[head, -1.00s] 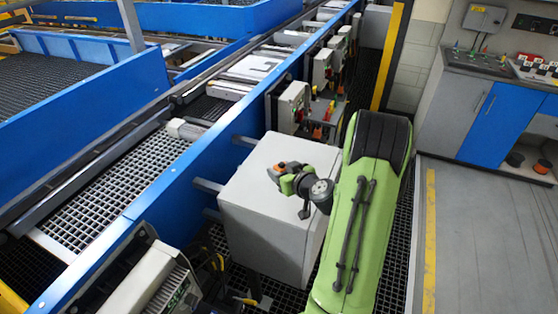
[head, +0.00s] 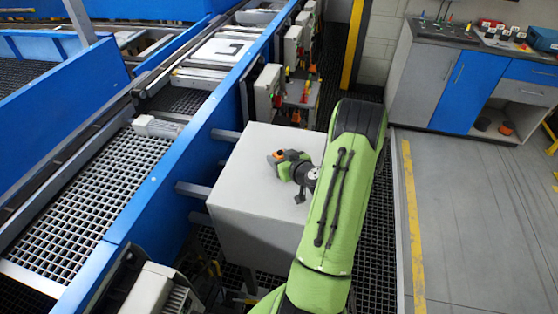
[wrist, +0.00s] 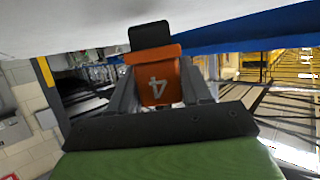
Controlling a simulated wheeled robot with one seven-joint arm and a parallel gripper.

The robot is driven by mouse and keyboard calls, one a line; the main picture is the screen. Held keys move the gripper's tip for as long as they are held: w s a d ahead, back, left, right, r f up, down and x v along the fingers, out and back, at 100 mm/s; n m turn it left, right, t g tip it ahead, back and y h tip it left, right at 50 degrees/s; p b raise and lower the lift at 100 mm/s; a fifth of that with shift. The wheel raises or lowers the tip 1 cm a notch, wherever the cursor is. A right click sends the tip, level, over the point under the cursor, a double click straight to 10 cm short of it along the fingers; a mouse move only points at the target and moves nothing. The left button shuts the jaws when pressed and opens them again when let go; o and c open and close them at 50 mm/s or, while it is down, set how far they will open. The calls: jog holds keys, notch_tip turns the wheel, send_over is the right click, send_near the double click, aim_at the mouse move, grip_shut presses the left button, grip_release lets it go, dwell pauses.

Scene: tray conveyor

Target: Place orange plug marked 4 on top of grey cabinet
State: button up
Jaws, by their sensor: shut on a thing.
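The orange plug marked 4 (wrist: 157,82) is between the fingers of my gripper (wrist: 160,95), which is shut on it. The white 4 faces the wrist camera, and a dark end of the plug sticks out past the fingertips against a pale surface. In the head view the plug shows as a small orange spot (head: 279,155) at the tip of my gripper (head: 277,160). The grey cabinet (head: 255,235) stands beside the blue conveyor. My gripper is over its pale top; whether the plug touches the top, I cannot tell.
The blue conveyor wall (head: 165,195) runs along the cabinet's left side. Grey boxes with red and yellow controls (head: 267,90) stand behind it. A workbench (head: 470,75) with small items is at the back right. The cabinet top around my gripper is clear.

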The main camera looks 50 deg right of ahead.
jog(key=shift+f, duration=0.4)
jog(key=shift+f, duration=0.15)
jog(key=o, duration=1.1)
jog(key=shift+o, duration=0.2)
